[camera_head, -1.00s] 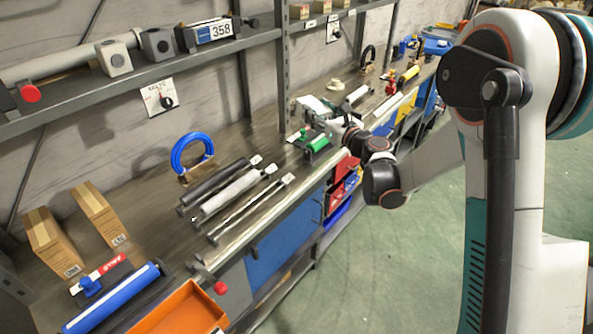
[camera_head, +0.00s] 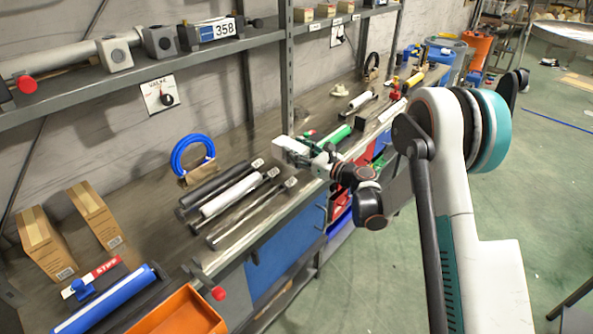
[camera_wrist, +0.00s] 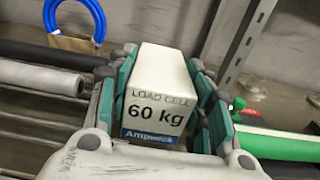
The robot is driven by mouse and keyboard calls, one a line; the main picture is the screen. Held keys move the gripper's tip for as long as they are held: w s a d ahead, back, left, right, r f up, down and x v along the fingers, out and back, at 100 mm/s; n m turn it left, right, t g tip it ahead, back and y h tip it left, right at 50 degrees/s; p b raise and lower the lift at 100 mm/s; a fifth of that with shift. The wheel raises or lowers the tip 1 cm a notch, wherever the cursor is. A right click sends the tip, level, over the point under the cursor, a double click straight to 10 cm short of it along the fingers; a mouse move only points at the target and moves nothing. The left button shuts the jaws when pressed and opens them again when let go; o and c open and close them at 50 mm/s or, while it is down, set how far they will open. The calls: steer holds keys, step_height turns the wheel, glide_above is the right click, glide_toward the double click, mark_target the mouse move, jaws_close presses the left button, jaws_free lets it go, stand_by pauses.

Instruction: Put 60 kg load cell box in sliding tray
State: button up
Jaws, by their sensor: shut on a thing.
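The 60 kg load cell box (camera_wrist: 158,95) is white with a blue label strip and sits between the fingers in the wrist view. My gripper (camera_wrist: 160,85) is shut on it, with green-padded fingers on both sides. In the head view the white box (camera_head: 292,146) shows at the end of my gripper (camera_head: 305,152), above the workbench. It appears held clear of the bench top, though the gap is hard to judge. I cannot make out a sliding tray with certainty; the orange tray (camera_head: 212,318) at the lower left may be it.
Rods and tubes (camera_head: 232,194) lie on the bench left of the gripper. A green roll (camera_head: 335,137) lies just right of it. Cardboard boxes (camera_head: 47,245), a blue roll (camera_head: 105,303) and a blue hose coil (camera_head: 192,155) are further left. A shelf (camera_head: 180,60) runs above.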

steer(key=shift+f+b, duration=0.8)
steer(key=shift+f, duration=2.15)
steer(key=shift+f, duration=0.1)
steer(key=o, duration=1.4)
